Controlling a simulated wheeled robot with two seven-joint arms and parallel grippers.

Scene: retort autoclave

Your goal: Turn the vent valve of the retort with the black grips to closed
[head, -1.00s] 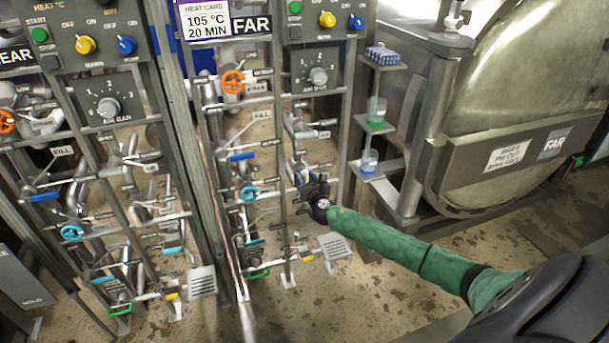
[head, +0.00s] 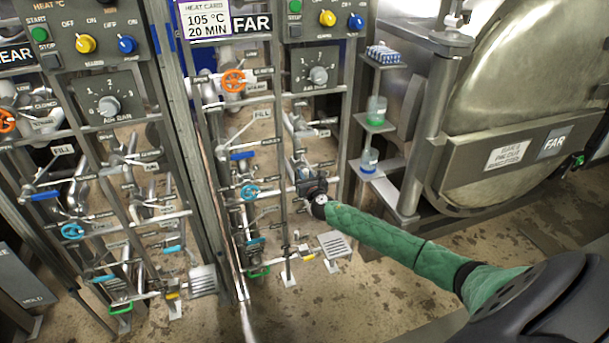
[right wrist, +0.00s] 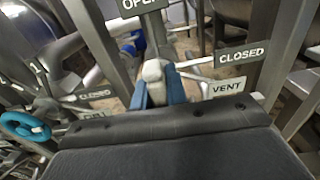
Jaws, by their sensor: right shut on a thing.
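My right gripper (head: 305,178) reaches into the right-hand pipe rack under the FAR panel. In the right wrist view its two blue fingers (right wrist: 155,90) are shut on the pale, rounded grip of the vent valve handle (right wrist: 153,70). The VENT label (right wrist: 227,88) and the CLOSED plate (right wrist: 240,56) are just right of the handle, and the OPEN plate (right wrist: 142,5) is above it. The grip looks pale, not black. The valve body is mostly hidden behind the fingers. My left gripper is not in view.
The FAR retort (head: 530,90) stands at the right. A shelf post (head: 375,120) with small containers is close right of my gripper. An orange handwheel (head: 233,81) and a light-blue handwheel (head: 249,192) are on the same rack. The NEAR rack (head: 110,180) is further left.

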